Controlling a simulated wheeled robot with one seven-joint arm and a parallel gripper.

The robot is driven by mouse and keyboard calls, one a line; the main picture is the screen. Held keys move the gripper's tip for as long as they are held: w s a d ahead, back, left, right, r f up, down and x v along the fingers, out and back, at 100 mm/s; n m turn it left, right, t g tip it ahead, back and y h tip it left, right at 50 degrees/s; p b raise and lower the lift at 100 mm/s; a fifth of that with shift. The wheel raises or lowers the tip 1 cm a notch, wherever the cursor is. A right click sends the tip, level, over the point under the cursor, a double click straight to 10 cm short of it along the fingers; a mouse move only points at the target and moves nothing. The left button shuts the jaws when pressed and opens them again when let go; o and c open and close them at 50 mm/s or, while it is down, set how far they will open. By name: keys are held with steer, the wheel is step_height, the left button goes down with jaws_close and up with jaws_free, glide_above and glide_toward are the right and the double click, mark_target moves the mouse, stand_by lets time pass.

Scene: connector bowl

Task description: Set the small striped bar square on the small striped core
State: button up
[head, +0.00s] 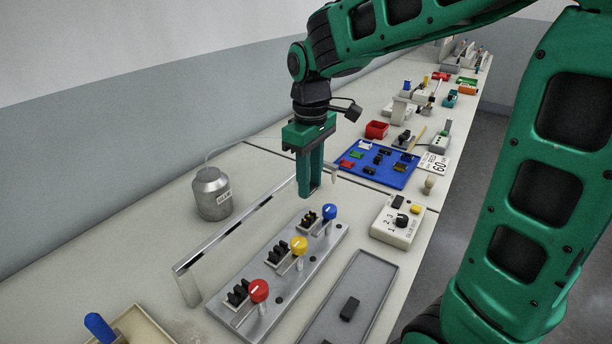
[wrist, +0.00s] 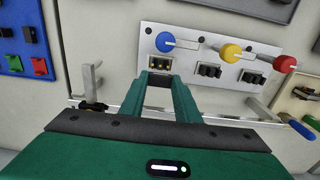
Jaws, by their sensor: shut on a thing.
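My gripper (head: 309,192) is above the metal plate, fingers pointing down. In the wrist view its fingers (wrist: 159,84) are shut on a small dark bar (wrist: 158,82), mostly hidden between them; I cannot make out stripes. The core beside the blue knob (head: 330,211) is bare, with small orange-gold contacts (head: 308,219). This core also shows in the wrist view (wrist: 160,63), just beyond the fingertips. The bar appears apart from the core, above it. The cores by the yellow knob (head: 299,245) and red knob (head: 259,291) carry black pieces.
A raised metal rail (head: 235,228) runs along the plate's left side. A grey tray (head: 377,277) on the right holds a dark block (head: 349,308). A dial box (head: 397,222), blue board (head: 385,178) and grey canister (head: 212,193) stand around.

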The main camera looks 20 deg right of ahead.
mark_target(309, 216)
steer(key=shift+f, duration=3.5)
steer(key=o, duration=1.1)
step_height(309, 216, up, 10)
steer(key=shift+f, duration=0.1)
steer(key=shift+r, duration=0.4)
